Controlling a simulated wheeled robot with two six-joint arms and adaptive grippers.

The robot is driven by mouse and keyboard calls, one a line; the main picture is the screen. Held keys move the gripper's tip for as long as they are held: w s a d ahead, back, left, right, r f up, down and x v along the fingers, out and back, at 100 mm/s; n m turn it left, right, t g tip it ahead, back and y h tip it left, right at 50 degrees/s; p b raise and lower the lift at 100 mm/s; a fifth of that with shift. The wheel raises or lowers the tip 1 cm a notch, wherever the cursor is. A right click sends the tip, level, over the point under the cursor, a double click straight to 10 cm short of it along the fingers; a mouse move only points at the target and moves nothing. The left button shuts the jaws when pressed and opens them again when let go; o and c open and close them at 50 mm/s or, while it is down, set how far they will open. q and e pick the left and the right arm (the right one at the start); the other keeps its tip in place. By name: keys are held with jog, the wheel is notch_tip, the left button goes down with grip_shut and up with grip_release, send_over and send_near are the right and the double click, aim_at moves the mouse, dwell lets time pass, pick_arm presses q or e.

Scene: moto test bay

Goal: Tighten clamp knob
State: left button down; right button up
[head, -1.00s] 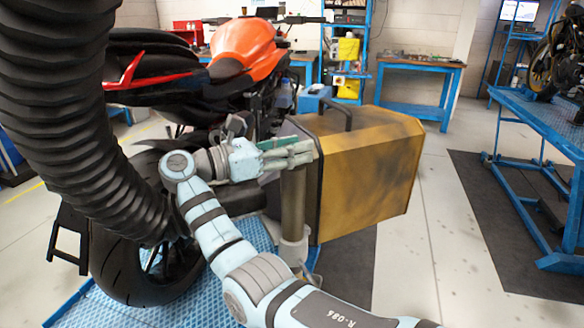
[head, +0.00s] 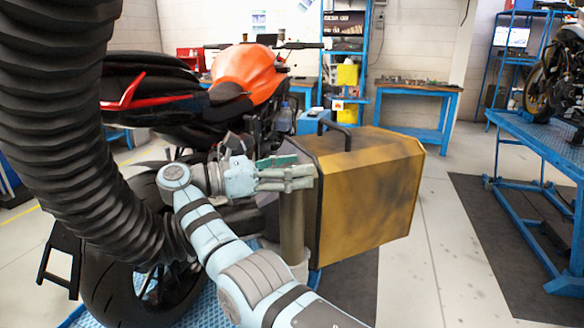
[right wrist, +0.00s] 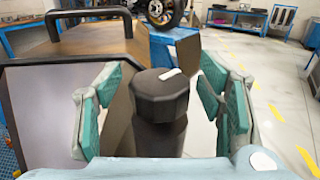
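The clamp knob (right wrist: 160,95) is a dark faceted cap with a white mark on top, on a dark post. It stands upright in the right wrist view between the green-padded fingers of my right gripper (right wrist: 160,108). The fingers are spread, with gaps visible on both sides of the knob. In the head view my right gripper (head: 288,176) is at the top of the grey-brown post (head: 292,225), and its hand hides the knob there. My left gripper does not show.
A yellow-brown case (head: 370,190) with a black handle stands right beside the post. An orange and black motorcycle (head: 245,75) is behind and left. A large black ribbed hose (head: 60,120) fills the left side. A blue lift table (head: 545,140) stands at the right; floor between is clear.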

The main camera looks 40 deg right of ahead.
notch_tip(320, 180, up, 10)
jog(key=shift+r, duration=0.1)
dwell(0.4)
jog(key=shift+c, duration=0.4)
